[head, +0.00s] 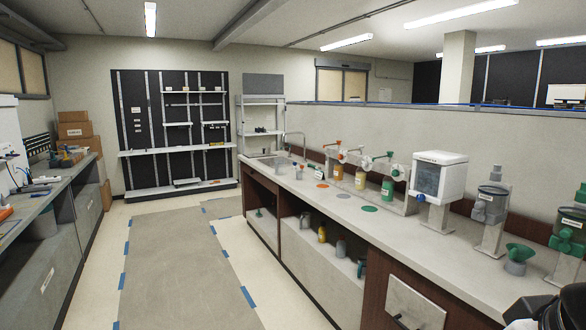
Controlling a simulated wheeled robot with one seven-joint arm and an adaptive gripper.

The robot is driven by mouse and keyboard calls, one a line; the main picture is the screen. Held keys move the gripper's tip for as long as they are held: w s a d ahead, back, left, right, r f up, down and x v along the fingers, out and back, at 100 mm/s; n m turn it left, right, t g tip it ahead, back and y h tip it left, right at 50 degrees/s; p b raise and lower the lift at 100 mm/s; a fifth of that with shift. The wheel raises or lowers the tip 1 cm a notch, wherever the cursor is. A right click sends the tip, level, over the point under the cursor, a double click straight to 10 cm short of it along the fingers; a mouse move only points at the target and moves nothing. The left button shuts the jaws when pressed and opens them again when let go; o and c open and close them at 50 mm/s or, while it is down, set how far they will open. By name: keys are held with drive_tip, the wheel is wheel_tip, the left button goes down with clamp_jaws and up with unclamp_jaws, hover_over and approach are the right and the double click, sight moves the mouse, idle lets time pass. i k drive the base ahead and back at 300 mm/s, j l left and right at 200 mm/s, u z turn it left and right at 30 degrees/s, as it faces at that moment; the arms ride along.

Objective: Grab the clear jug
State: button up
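A small, clear-looking vessel (299,172), possibly the clear jug, stands on the right counter near the sink; it is too small to tell for sure. Several jugs stand on the shelf under this counter: a greyish one (305,221), a yellow one (322,234), another grey one (340,248) and a dark green one (361,268). I cannot tell whether either greyish one is clear. My gripper's fingers do not show. Only a dark rounded part, apparently of my arm, shows at the bottom right corner, well apart from these vessels.
The long right counter (330,205) carries dispensers with orange, yellow and green parts, a white machine (438,177) and a grey cup with a green funnel (518,257). Cardboard boxes (75,131) stand at the back left. The floor aisle (175,265) between the counters is clear.

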sight(280, 162)
drive_tip(key=i+j+u, duration=0.2)
drive_tip(key=i, duration=0.15)
drive_tip(key=i+u, duration=0.2)
drive_tip(key=i, duration=0.15)
drive_tip(key=i+u, duration=0.25)
drive_tip(key=i, duration=3.6)
drive_tip(key=i+j+z, duration=0.1)
drive_tip(key=i+z, duration=0.15)
drive_tip(key=i, duration=0.25)
drive_tip(key=i+j+z, duration=0.2)
drive_tip(key=i, duration=0.25)
drive_tip(key=i+j+z, duration=0.25)
drive_tip(key=i, duration=0.2)
drive_tip(key=i+j+z, duration=0.25)
drive_tip(key=i, duration=0.2)
